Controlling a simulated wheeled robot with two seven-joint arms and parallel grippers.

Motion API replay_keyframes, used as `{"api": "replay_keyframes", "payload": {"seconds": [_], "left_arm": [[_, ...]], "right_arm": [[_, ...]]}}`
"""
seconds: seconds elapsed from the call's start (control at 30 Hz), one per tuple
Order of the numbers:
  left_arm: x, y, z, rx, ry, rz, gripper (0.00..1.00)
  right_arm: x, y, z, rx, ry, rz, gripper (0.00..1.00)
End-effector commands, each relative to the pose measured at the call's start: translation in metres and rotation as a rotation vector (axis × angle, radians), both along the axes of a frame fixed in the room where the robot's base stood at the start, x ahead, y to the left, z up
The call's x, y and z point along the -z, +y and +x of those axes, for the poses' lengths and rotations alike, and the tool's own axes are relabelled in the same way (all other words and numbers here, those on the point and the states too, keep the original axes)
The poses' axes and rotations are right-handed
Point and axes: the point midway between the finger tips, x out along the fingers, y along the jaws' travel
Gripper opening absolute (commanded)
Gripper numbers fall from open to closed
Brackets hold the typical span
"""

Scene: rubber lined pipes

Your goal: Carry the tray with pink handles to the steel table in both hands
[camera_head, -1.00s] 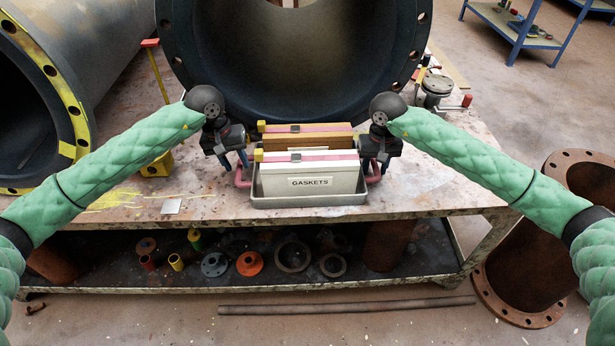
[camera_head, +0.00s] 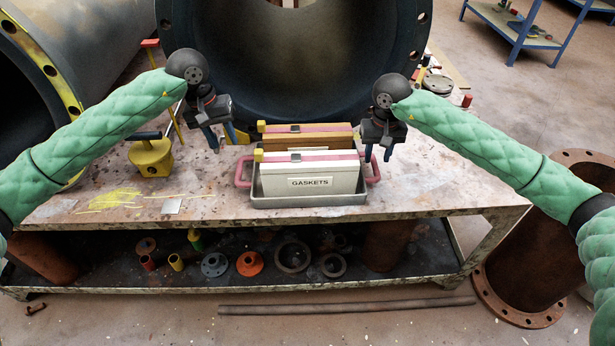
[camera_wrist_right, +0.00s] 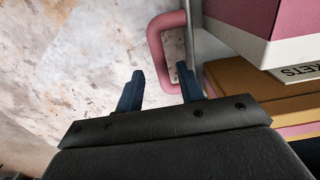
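The grey metal tray (camera_head: 310,202) sits on the paint-stained bench, with a pink handle at its left end (camera_head: 240,172) and another at its right end (camera_head: 375,169). It holds a white box labelled GASKETS (camera_head: 310,180) and a brown box (camera_head: 315,141) behind it. My left gripper (camera_head: 221,143) is open and empty, above and left of the left handle. My right gripper (camera_head: 378,156) is open, just above the right handle. In the right wrist view the right pink handle (camera_wrist_right: 156,50) lies beyond the open fingers (camera_wrist_right: 160,75), not gripped.
A large dark flanged pipe (camera_head: 290,60) stands right behind the tray. A yellow tool (camera_head: 152,157) is left on the bench (camera_head: 430,185). A rusty flanged pipe (camera_head: 530,250) is at right on the floor. A blue-framed table (camera_head: 515,28) stands far right.

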Motion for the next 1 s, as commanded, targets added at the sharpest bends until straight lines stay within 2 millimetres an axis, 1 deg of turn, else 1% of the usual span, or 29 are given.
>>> {"api": "replay_keyframes", "payload": {"seconds": [0.03,0.2,0.4,0.6,1.0], "left_arm": [[0.000,0.000,0.000,0.000,0.000,0.000,0.38],[0.000,0.000,0.000,0.000,0.000,0.000,0.38],[0.000,0.000,0.000,0.000,0.000,0.000,0.38],[0.000,0.000,0.000,0.000,0.000,0.000,0.38],[0.000,0.000,0.000,0.000,0.000,0.000,0.38]], "right_arm": [[-0.011,0.000,0.001,-0.001,-0.003,0.000,0.38],[-0.042,0.000,0.001,-0.001,-0.002,0.000,0.38],[-0.064,0.000,0.000,-0.001,-0.001,0.000,0.38],[-0.071,0.000,0.000,0.000,0.000,0.000,0.38],[-0.071,0.000,0.000,0.000,0.000,0.000,0.38]]}}
